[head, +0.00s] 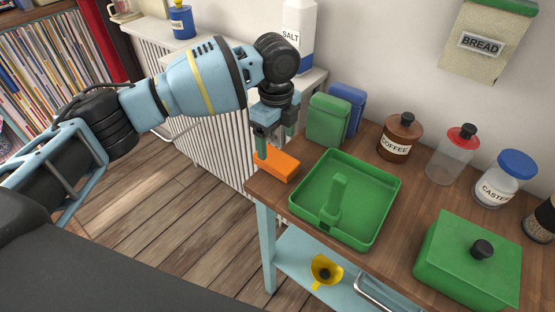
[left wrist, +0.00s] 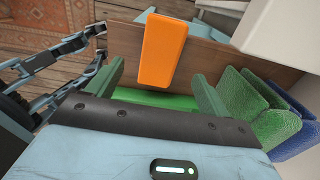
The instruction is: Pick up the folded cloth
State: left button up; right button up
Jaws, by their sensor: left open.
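An orange flat, rounded block (head: 277,164) lies at the left end of the wooden worktop; I cannot tell whether it is folded cloth. It also shows in the left wrist view (left wrist: 164,50). A green folded, cloth-like piece (head: 328,122) stands upright behind the green tray, with a blue one (head: 349,103) behind it. Both show at the right of the left wrist view (left wrist: 247,105). My left gripper (head: 277,145) is open and empty, close above the orange block. In the left wrist view its two fingers (left wrist: 157,70) are spread, with the block beyond them. My right gripper is out of view.
A green tray (head: 388,200) with an upright green piece stands right of the orange block. A green lidded box (head: 450,262) and several jars stand farther right. A yellow funnel-like item (head: 325,270) is on the lower shelf. A white radiator (head: 205,130) is behind my arm.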

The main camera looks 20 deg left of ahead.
aim_at(277, 158)
pick_arm(q)
jog(key=shift+w+f, duration=0.15)
jog(key=shift+f, duration=3.35)
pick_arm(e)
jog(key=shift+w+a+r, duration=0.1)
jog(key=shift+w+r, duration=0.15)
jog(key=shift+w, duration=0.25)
pick_arm(q)
jog(key=shift+c, duration=0.3)
jog(key=c, duration=1)
jog(key=shift+r, duration=0.1)
